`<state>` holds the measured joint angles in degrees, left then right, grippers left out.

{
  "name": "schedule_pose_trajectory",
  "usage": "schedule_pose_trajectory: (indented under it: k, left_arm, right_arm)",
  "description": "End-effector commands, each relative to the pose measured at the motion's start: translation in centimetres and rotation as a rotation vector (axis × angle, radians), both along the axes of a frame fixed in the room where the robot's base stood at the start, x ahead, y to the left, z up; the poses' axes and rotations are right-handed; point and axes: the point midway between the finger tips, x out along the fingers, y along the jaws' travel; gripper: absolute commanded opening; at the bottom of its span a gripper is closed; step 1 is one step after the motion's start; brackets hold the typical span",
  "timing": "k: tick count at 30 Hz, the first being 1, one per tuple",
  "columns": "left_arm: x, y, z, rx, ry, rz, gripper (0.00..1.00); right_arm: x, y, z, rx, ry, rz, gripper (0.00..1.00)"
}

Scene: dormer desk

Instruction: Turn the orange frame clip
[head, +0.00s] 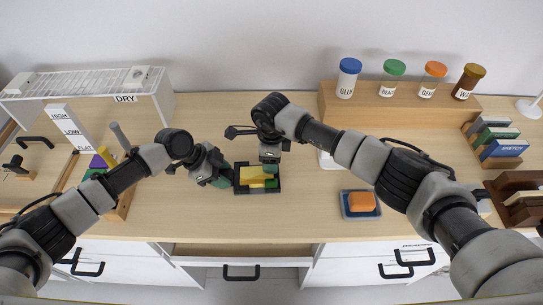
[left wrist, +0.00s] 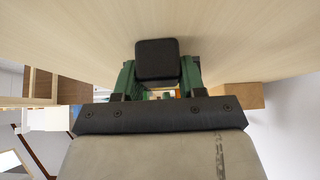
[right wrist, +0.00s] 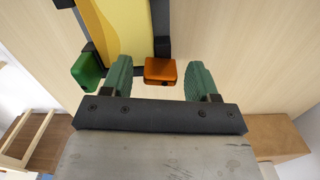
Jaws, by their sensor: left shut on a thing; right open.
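The black frame (head: 258,191) with a yellow panel (head: 252,175) lies on the desk in the head view. The orange frame clip (right wrist: 160,70) sits at the frame's edge in the right wrist view, between the fingers of my right gripper (right wrist: 158,80), which is open. The gripper hides the clip in the head view (head: 270,163). A green clip (right wrist: 88,72) sits just outside the left finger there. My left gripper (head: 229,175) is at the frame's left side, shut on a black block-like part (left wrist: 157,58), seemingly of the frame.
An orange block (head: 362,201) in a blue tray (head: 346,213) lies to the right. Capped jars (head: 347,80) stand on a wooden riser (head: 325,100) behind. A white drying rack (head: 100,85) is at the back left. The desk between frame and tray is clear.

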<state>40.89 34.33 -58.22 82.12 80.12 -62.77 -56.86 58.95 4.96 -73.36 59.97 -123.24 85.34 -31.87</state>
Motion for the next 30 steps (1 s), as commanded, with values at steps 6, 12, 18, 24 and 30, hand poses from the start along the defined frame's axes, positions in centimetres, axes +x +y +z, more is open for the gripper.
schedule_pose_trajectory:
  k: [6, 12, 18, 24, 30]
  left_arm:
    - [-0.01, -0.01, -0.01, 0.0, 0.0, 0.0, 0.07]
    - [-0.01, -0.01, -0.01, 0.0, 0.0, 0.0, 0.07]
    - [-0.01, -0.01, -0.01, 0.0, 0.0, 0.0, 0.07]
    - [-0.01, -0.01, -0.01, 0.0, 0.0, 0.0, 0.07]
    - [-0.01, 0.0, -0.01, 0.0, 0.0, 0.0, 0.07]
  right_arm:
    - [0.0, 0.01, -0.06, 0.0, 0.0, 0.0, 0.6]
    - [0.01, 0.02, -0.03, 0.0, -0.001, 0.0, 0.34]
    - [0.02, 0.01, -0.01, 0.0, -0.001, 0.0, 0.1]
    - [0.03, 0.02, 0.01, 0.0, -0.001, -0.021, 0.1]
    - [0.07, 0.04, 0.05, 0.001, -0.003, -0.105, 0.1]
